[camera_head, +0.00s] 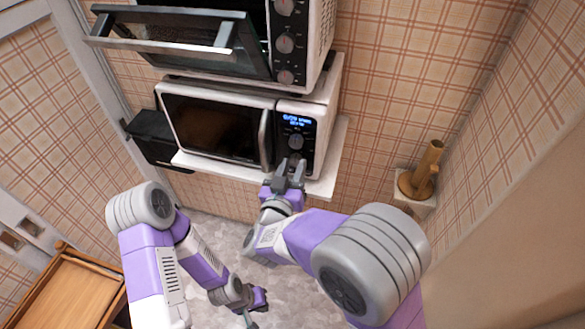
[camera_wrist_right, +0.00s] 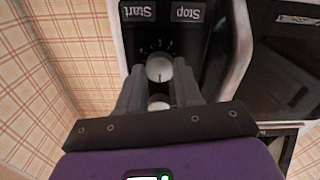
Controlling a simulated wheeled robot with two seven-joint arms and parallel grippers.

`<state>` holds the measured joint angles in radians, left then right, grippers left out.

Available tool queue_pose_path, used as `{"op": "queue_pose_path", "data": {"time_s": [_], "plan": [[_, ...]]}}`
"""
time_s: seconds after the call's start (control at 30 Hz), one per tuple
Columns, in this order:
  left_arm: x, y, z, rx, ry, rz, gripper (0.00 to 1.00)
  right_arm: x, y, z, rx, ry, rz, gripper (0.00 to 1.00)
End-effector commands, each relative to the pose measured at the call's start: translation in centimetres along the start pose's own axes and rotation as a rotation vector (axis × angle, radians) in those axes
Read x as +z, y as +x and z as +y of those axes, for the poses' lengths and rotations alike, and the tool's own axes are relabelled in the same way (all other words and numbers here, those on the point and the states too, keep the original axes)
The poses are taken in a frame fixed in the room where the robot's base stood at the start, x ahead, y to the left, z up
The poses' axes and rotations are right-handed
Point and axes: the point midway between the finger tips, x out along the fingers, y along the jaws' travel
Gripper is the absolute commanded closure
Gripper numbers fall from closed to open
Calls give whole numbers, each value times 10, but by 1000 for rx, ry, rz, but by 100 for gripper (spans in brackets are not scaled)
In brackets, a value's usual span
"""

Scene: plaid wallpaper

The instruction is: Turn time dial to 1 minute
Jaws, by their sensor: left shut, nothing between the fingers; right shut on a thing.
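The white microwave (camera_head: 222,92) stands on a shelf, with a black control panel, lit blue display and a dial (camera_head: 296,142) below it. The right wrist view shows the panel upside down, with Start and Stop buttons at the top. There, the round pale time dial (camera_wrist_right: 159,69) has tick marks around it. My right gripper (camera_wrist_right: 158,76) has its fingers on both sides of this dial, shut on it. A second knob (camera_wrist_right: 159,103) shows between the fingers. In the head view my right gripper (camera_head: 291,167) covers the lower panel. My left gripper (camera_head: 257,306) is shut and empty, low over the floor.
A toaster oven (camera_head: 180,48) with its door handle jutting out stands above the microwave. The microwave door handle (camera_head: 265,138) is left of the panel. A wooden object (camera_head: 418,180) sits on a small ledge at right. A wooden cabinet (camera_head: 72,290) is at lower left.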

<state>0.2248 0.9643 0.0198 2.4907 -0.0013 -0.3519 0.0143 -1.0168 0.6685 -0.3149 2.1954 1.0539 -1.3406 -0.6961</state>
Motion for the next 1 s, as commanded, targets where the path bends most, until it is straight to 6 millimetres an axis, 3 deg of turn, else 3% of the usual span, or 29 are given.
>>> {"op": "queue_pose_path", "data": {"time_s": [0.37,1.0], "plan": [[0,11,-4,0,0,0,100,2,0,0,1,102,-1,96],[-3,68,-25,0,0,0,100,5,0,0,1,669,-1,96]]}}
